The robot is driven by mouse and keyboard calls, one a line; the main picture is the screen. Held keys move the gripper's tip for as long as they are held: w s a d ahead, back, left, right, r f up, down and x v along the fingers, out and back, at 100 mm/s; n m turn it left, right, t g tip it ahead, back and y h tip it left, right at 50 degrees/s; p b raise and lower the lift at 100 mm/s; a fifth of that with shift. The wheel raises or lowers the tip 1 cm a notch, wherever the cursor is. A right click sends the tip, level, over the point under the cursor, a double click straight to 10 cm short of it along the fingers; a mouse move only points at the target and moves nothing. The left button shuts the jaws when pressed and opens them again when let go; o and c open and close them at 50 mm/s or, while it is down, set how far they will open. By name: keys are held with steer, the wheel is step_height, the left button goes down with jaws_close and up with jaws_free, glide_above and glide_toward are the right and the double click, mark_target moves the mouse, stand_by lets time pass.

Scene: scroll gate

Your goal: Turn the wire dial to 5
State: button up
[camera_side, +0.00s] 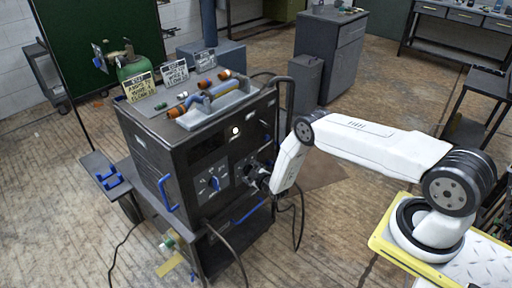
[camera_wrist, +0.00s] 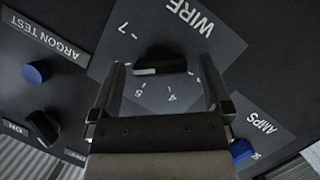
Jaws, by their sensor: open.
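The wire dial is a black bar-shaped knob (camera_wrist: 160,64) on a grey plate marked WIRE (camera_wrist: 190,18), which appears upside down in the wrist view. A white mark lies along the knob's left half, pointing left. Numbers 7, 5 and 4 are readable around it; 6 is not clear. My gripper (camera_wrist: 163,70) is open, with one finger on each side of the knob and a visible gap to each. In the side view my gripper (camera_side: 261,178) is at the dark front panel of the welder (camera_side: 155,160) and partly covers the dial.
A blue AMPS knob (camera_side: 215,183) sits left of my gripper in the side view. In the wrist view, a blue button (camera_wrist: 37,72) under ARGON TEST and a black switch (camera_wrist: 43,127) are at left. Cables (camera_side: 298,215) hang near the welder's right side.

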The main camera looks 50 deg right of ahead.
steer(key=shift+c, duration=0.2)
steer(key=c, duration=1.2)
steer(key=shift+o, duration=0.2)
steer(key=shift+n, duration=0.4)
steer(key=n+h, duration=0.1)
steer(key=n, duration=0.1)
steer(key=n+t+h, duration=0.1)
steer(key=n, duration=0.1)
steer(key=n+t+h, duration=0.1)
steer(key=n, duration=0.2)
steer(key=shift+a+f, duration=0.15)
steer(key=shift+f, duration=0.1)
